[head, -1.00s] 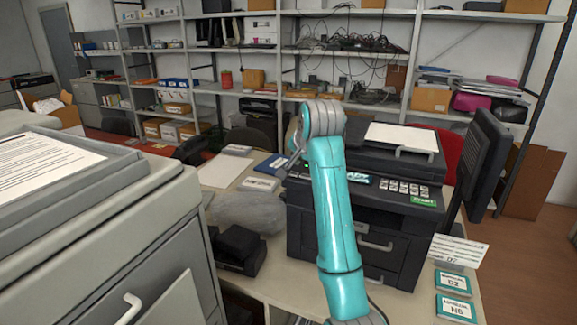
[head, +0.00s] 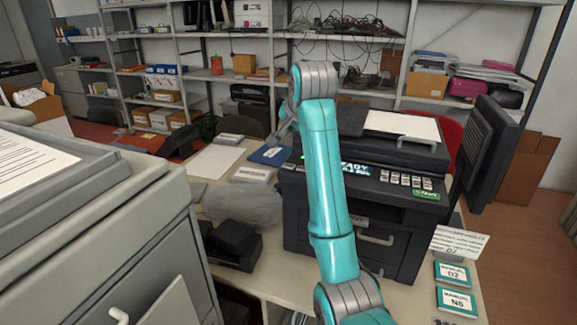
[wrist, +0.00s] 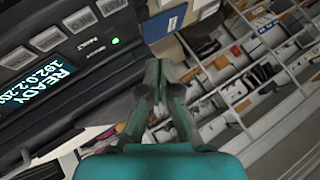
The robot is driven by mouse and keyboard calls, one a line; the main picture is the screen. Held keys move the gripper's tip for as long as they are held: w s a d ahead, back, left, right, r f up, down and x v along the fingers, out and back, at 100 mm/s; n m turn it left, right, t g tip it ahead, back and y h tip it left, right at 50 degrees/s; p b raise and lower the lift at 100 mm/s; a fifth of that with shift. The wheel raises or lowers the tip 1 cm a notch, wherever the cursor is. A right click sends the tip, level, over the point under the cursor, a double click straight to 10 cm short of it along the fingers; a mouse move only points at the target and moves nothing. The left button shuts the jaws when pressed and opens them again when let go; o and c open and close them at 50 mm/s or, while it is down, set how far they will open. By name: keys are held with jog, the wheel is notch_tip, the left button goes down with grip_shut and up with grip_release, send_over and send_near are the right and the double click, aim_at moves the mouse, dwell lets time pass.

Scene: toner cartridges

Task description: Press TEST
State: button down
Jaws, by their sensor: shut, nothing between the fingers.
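The black printer (head: 300,215) stands on the table, with a lit READY display (head: 352,168) and a row of pale buttons (head: 405,181) along its front panel. The TEST label is not readable in the head view. In the wrist view the display (wrist: 38,85), a row of grey buttons (wrist: 47,38) and a small green light (wrist: 115,41) lie left of my gripper (wrist: 157,68). One button there reads INFO (wrist: 110,6). My gripper is shut and empty, beside the panel's edge and not over a button. In the head view it is at the printer's left, partly behind my arm.
A monitor (head: 481,150) stands right of the printer. Manuals (head: 452,273) and a card (head: 459,243) lie at the right front. A blue folder (head: 270,156), clear bag (head: 243,206) and black device (head: 232,244) lie left. A grey cabinet (head: 110,235) fills the left foreground.

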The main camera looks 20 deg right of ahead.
aim_at(290, 166)
jog(key=shift+f, duration=3.5)
jog(key=shift+f, duration=0.45)
jog(key=shift+f, duration=0.35)
jog(key=shift+r, duration=0.8)
jog(key=shift+r, duration=2.5)
